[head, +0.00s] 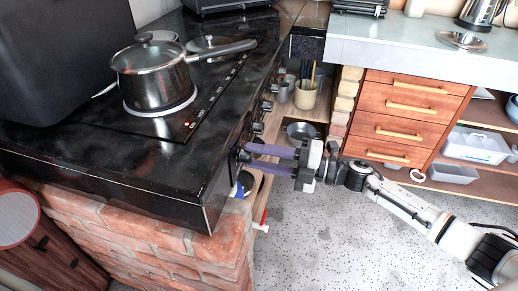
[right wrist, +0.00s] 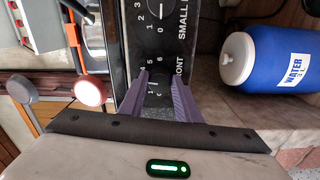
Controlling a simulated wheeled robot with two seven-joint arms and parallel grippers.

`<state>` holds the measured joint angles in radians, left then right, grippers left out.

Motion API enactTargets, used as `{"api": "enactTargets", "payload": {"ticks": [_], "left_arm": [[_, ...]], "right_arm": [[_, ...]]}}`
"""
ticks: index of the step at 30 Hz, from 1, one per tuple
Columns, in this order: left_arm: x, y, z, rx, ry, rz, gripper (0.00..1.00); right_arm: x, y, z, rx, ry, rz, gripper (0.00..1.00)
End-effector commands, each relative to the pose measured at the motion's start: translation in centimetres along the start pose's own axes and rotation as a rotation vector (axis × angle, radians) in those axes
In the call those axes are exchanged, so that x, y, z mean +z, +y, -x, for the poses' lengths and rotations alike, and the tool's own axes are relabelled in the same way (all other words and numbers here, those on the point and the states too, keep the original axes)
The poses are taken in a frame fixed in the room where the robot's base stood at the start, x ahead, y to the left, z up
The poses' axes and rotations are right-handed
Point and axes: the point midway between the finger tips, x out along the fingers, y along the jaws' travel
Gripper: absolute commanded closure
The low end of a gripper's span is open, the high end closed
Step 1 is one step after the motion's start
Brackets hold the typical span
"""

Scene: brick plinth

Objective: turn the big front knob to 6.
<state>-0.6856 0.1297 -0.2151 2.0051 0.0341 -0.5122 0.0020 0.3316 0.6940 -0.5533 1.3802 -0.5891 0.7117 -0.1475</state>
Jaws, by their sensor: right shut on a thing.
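The black hob panel's front face carries a row of dark knobs. My right gripper (head: 248,156), with purple fingers, reaches in from the right and is shut on the nearest knob (head: 240,155). In the right wrist view, my right gripper (right wrist: 160,75) has one finger on each side of this front knob (right wrist: 159,83). Printed numbers, among them 4, 5 and 6, show around it, with letters ending in "ONT" beside it. I cannot tell which number the knob points to. Another knob (right wrist: 157,8), labelled "SMALL", sits farther along. My left gripper is not in view.
A steel pot (head: 152,78) stands on the hob. A blue water canister (right wrist: 275,60) lies close beside the fingers in the right wrist view. A brick plinth (head: 150,235) carries the counter. Wooden drawers (head: 410,105) stand at the right; the speckled floor is open.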

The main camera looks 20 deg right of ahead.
Motion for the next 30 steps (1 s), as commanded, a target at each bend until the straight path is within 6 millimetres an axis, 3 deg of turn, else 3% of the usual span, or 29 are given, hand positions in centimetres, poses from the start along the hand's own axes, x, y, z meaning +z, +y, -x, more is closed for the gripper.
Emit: {"api": "enactTargets", "payload": {"ticks": [4, 30], "left_arm": [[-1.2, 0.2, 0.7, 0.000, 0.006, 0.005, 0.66], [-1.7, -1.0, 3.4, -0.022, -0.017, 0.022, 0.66]], "right_arm": [[0.0, 0.3, 0.0, -0.001, -0.002, -0.141, 0.92], [-0.2, -0.1, 0.0, 0.000, -0.001, -0.967, 0.92]]}}
